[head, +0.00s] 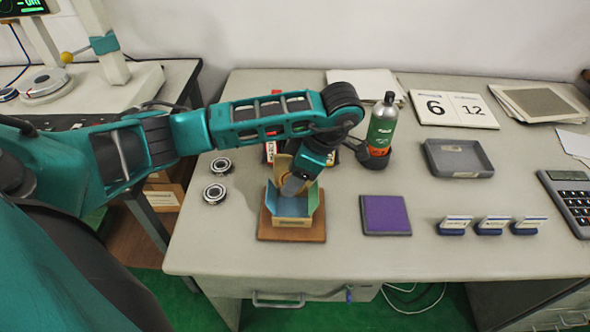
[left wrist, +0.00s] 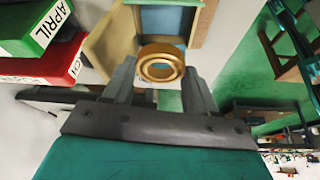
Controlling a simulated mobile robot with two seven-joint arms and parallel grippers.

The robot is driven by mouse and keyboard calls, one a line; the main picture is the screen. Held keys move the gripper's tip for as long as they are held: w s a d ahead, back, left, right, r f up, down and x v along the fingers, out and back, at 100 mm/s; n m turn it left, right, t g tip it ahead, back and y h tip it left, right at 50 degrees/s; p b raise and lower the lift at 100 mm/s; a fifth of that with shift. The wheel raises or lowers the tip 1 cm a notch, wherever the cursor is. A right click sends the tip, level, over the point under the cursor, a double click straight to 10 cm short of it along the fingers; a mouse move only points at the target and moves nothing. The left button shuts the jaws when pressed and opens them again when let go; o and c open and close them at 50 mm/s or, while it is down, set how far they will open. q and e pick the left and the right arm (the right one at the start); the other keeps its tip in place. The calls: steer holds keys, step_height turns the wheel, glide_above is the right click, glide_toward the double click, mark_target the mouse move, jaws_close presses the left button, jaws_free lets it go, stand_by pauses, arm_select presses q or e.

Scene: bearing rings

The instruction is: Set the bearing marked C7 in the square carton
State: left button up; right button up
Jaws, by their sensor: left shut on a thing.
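My left gripper (head: 293,187) reaches down over the open square carton (head: 292,222), which has raised flaps and a blue inside. In the left wrist view my left gripper (left wrist: 160,85) is shut on a brass-coloured bearing ring (left wrist: 161,66), held between the fingertips in front of the carton (left wrist: 108,42). No C7 mark is readable on the ring. Two steel-coloured bearings, an upper one (head: 221,166) and a lower one (head: 215,193), lie on the desk left of the carton; their marks are too small to read. My right gripper is out of view.
The carton stands on a brown board (head: 263,229). A purple pad (head: 386,214), a green bottle (head: 382,125) and a grey tray (head: 458,157) are to its right. Green and red boxes, one labelled APRIL (left wrist: 30,28), stand close by.

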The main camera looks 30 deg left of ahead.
arm_select(q)
step_height(320, 180, down, 3)
steer(key=shift+d+f, duration=0.1)
steer(key=shift+f, duration=1.3)
steer(key=o, duration=1.4)
steer(key=shift+c, duration=0.2)
steer(key=shift+w+a+r, duration=0.15)
steer(key=shift+a, duration=0.05)
